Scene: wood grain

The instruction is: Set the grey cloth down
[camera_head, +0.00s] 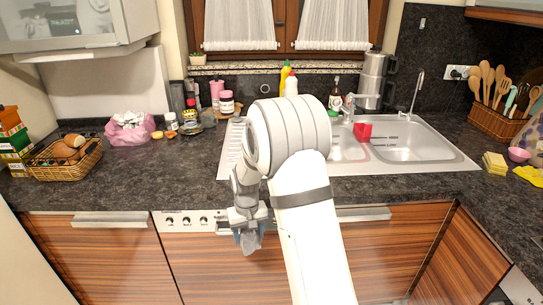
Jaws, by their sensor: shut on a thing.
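My gripper (247,222) hangs pointing down in front of the counter's front edge, near the middle of the view. It is shut on the grey cloth (249,241), a small blue-grey piece showing below the fingers. The cloth hangs in front of the cabinet and appliance fronts, apart from the counter top. My arm hides part of the counter and the left side of the sink area.
The dark counter (190,170) has free room left of my gripper. The sink (405,140) holds a red item (363,131). A bread basket (65,160), a pink bag (130,130) and several jars stand at left. Yellow sponges (495,162) lie at right.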

